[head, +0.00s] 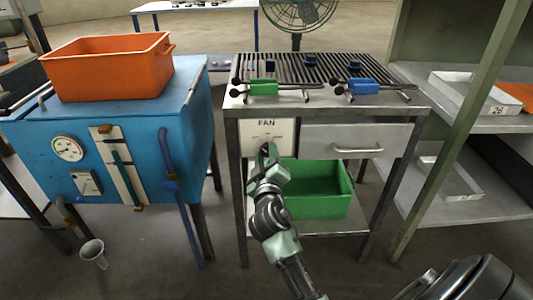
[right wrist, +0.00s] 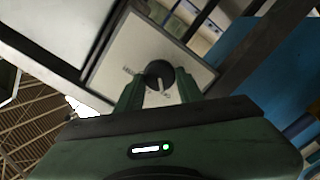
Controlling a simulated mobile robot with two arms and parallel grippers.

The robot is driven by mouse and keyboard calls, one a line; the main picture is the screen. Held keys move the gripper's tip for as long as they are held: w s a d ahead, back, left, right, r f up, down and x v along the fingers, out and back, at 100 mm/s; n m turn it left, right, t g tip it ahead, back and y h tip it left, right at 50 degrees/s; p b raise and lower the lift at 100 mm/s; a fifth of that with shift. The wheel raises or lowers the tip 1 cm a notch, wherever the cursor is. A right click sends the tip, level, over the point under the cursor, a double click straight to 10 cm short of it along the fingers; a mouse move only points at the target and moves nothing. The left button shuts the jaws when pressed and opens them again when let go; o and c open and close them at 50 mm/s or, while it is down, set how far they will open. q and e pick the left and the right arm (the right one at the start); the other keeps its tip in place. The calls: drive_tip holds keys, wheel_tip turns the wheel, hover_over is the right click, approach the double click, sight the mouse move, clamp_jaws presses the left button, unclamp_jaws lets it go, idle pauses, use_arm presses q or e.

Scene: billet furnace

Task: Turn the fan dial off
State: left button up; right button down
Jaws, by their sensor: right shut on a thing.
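The fan dial (right wrist: 160,73) is a round dark knob on a pale panel (right wrist: 142,48) in the right wrist view. In the head view the panel, labelled FAN (head: 266,124), is on the front of the metal table, and the gripper hides most of the dial. My right gripper (head: 267,152) reaches up to it from below. In the right wrist view its two green fingers (right wrist: 160,88) stand either side of the dial, shut on it. The dial's exact setting is too small to read. The green fan (head: 298,14) stands behind the table. My left gripper is not in view.
A drawer (head: 355,140) is right of the panel. A green bin (head: 318,190) sits on the shelf below. Green-handled (head: 264,88) and blue-handled (head: 362,86) tools lie on the slatted tabletop. A blue cabinet (head: 100,140) with an orange bin (head: 108,68) stands left; shelving stands right.

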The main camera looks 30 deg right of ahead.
idle(0.4)
drive_tip(key=c, duration=0.9)
unclamp_jaws()
drive_tip(key=shift+s, duration=0.1)
drive_tip(key=v, duration=0.7)
drive_tip(key=shift+s+a, duration=0.25)
drive_tip(key=shift+s, duration=0.05)
